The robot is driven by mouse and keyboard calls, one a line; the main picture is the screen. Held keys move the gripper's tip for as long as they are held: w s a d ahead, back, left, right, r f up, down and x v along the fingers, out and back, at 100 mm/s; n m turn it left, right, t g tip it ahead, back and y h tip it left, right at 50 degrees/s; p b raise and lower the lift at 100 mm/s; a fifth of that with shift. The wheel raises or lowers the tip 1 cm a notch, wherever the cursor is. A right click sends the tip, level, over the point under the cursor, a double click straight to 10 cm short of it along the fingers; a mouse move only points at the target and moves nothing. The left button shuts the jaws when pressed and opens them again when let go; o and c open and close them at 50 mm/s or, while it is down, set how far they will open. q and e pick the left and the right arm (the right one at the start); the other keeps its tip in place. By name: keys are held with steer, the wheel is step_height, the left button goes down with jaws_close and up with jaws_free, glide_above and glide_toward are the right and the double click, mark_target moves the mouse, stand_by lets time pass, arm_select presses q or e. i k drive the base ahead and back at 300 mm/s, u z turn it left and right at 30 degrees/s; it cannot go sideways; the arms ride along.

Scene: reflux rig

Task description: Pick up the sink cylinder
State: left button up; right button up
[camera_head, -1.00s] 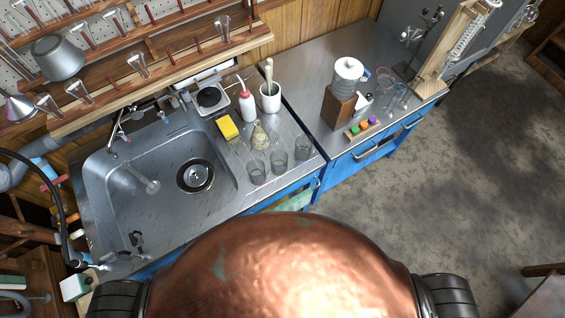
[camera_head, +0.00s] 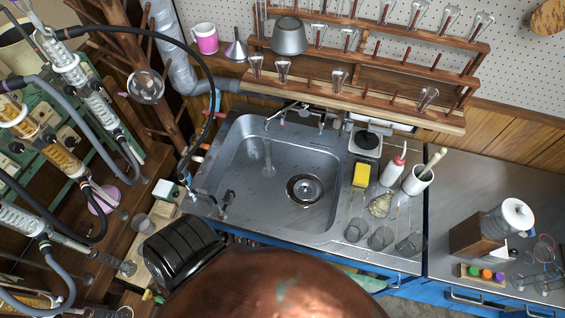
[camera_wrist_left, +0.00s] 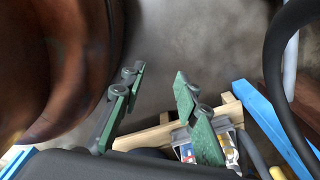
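A clear, narrow cylinder (camera_head: 268,158) is in the left part of the metal sink basin (camera_head: 237,150) in the head view, left of the round drain. I cannot tell clearly whether it stands or leans. My left gripper (camera_wrist_left: 159,74) shows only in the left wrist view. Its two green-padded fingers are apart with nothing between them, over grey floor and away from the sink. My right gripper is in neither view now.
Three glass beakers (camera_head: 381,237), a yellow sponge (camera_head: 361,174) and a red-capped bottle (camera_head: 392,172) stand right of the basin. A faucet (camera_head: 283,116) is behind it. Glassware racks (camera_head: 350,85) overhang the back. Tubing and glass columns (camera_head: 75,75) crowd the left.

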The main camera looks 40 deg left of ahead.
mark_target(270, 171)
steer(key=u, duration=1.6)
